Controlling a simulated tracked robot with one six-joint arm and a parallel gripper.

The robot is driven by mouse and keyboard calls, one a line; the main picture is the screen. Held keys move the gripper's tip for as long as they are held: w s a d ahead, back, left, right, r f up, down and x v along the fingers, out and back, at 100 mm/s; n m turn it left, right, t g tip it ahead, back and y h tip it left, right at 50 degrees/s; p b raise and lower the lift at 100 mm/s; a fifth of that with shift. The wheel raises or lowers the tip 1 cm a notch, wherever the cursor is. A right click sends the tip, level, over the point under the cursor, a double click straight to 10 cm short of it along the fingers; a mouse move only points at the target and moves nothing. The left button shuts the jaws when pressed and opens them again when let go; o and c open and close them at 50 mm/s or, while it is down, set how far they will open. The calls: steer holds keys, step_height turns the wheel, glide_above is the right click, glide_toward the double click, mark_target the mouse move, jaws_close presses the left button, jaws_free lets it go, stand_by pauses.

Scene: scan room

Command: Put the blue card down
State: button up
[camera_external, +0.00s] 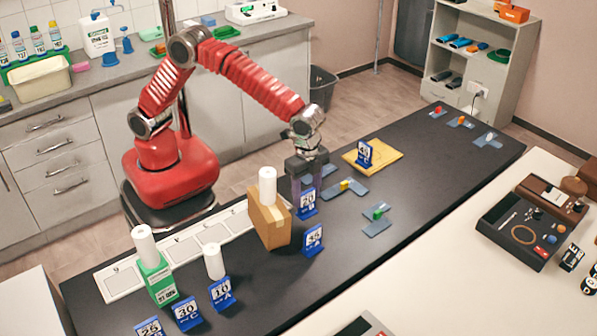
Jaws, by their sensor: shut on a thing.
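My gripper (307,186) points straight down over the dark bench, right of the cardboard box. It is shut on a blue card (307,205) with a white number panel, which is upright at the fingertips. The card's lower edge is at or just above the bench top; I cannot tell if it touches. Another blue card (313,240) stands nearer the camera, apart from the held one. A further blue card (365,153) stands on a yellow board (386,158) behind and to the right. Several more blue cards, such as this one (221,293), stand at the front left.
The cardboard box (270,222) with a white cylinder (267,186) on top stands close left of my gripper. A green box (160,284) and white cylinder (213,261) stand further left. Blue-grey plates (377,222) lie to the right. Bare bench (430,165) lies beyond them.

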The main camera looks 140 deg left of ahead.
mark_target(306, 212)
step_height(306, 212, down, 5)
steer(key=shift+r, duration=0.15)
steer(key=o, duration=1.4)
steer(key=shift+r, duration=0.1)
step_height(306, 212, up, 12)
steer(key=shift+c, duration=0.3)
